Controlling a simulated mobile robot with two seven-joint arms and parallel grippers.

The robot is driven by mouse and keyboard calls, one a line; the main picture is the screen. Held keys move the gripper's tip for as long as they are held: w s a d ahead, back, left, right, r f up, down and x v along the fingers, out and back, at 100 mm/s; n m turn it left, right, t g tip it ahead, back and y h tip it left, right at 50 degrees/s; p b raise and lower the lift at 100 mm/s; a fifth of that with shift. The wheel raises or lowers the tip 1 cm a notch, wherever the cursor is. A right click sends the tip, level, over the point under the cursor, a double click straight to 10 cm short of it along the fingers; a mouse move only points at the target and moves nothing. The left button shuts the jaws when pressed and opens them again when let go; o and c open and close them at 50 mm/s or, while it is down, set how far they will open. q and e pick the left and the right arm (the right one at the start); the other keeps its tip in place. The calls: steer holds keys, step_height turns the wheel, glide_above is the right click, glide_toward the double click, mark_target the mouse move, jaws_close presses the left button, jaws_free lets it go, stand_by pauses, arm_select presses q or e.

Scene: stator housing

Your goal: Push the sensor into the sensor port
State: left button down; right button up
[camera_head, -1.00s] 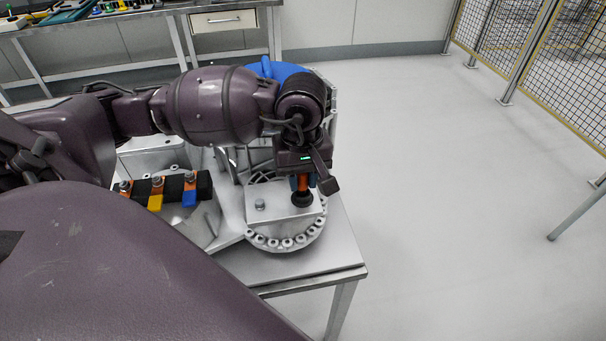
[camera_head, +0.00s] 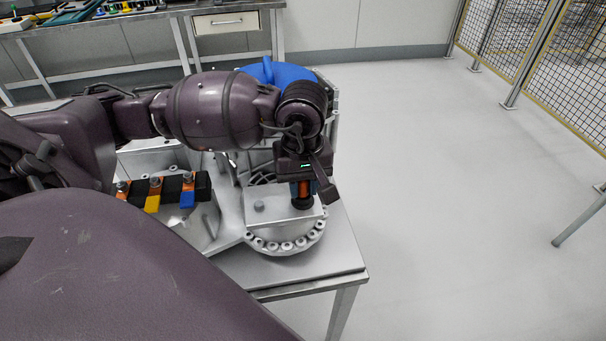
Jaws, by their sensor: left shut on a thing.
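My left gripper (camera_head: 302,190) points down over the flat plate (camera_head: 284,214) on the stator housing (camera_head: 287,245). It is shut on the sensor (camera_head: 303,202), which shows as an orange body with a black round lower end. The sensor stands upright with its lower end at the plate's right part. The sensor port is hidden beneath it, so I cannot tell how deep the sensor sits. My right gripper is not in view.
A black terminal block (camera_head: 166,187) with orange, yellow and blue parts lies left of the plate. A blue part (camera_head: 268,71) sits behind my arm. The metal table (camera_head: 309,267) ends just right of the housing. Open floor lies to the right.

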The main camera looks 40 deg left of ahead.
arm_select(q)
steer(key=shift+f, duration=0.1)
steer(key=c, duration=0.6)
jaws_free()
steer(key=shift+r+p, duration=0.85)
steer(key=shift+r, duration=1.45)
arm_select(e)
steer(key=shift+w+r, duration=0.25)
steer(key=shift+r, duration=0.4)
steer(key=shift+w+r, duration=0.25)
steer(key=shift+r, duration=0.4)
arm_select(q)
step_height(320, 180, up, 4)
steer(key=shift+f, duration=0.1)
step_height(320, 180, up, 7)
steer(key=shift+p, duration=0.4)
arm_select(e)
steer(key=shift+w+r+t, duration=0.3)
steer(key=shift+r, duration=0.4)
